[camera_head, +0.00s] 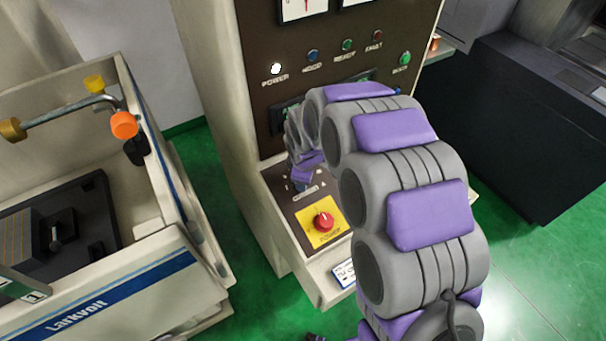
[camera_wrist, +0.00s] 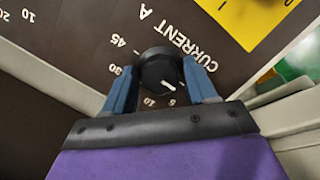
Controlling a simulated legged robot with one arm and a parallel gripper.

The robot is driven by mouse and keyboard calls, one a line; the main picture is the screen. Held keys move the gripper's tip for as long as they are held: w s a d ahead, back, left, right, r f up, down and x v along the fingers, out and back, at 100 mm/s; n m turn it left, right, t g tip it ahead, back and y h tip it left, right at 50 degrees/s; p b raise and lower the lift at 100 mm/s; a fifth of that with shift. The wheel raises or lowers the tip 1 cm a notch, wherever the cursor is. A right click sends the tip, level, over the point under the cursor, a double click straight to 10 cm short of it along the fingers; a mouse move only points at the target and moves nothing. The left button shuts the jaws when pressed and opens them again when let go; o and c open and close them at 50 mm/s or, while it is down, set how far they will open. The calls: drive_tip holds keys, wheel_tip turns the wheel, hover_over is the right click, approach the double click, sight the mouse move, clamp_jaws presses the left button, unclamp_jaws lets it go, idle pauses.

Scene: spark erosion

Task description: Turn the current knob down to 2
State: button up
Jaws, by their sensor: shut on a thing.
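The current knob (camera_wrist: 158,66) is a round black dial on the dark panel, below the upside-down label "CURRENT A" in the wrist view. Its white pointer line slants to the lower right, toward the 5 mark. The marks 45, 30, 10 and 5 show around it. My gripper (camera_wrist: 160,68) has its two blue fingers on either side of the knob and is shut on it. In the head view my gripper (camera_head: 305,180) is at the sloped panel, where my arm and fingers hide the knob. The 2 mark cannot be made out.
A red emergency button (camera_head: 323,220) on a yellow plate sits close in front of my gripper. The upright panel carries a row of lamps (camera_head: 347,45). A machine tank marked "Larkvolt" (camera_head: 85,310) stands at the left, a dark cabinet (camera_head: 535,120) at the right.

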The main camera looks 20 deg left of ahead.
drive_tip(key=o, duration=0.8)
drive_tip(key=shift+w+d, duration=0.1)
drive_tip(key=shift+w, duration=0.05)
drive_tip(key=v, duration=1.7)
drive_tip(key=shift+p, duration=0.3)
drive_tip(key=shift+r, duration=0.1)
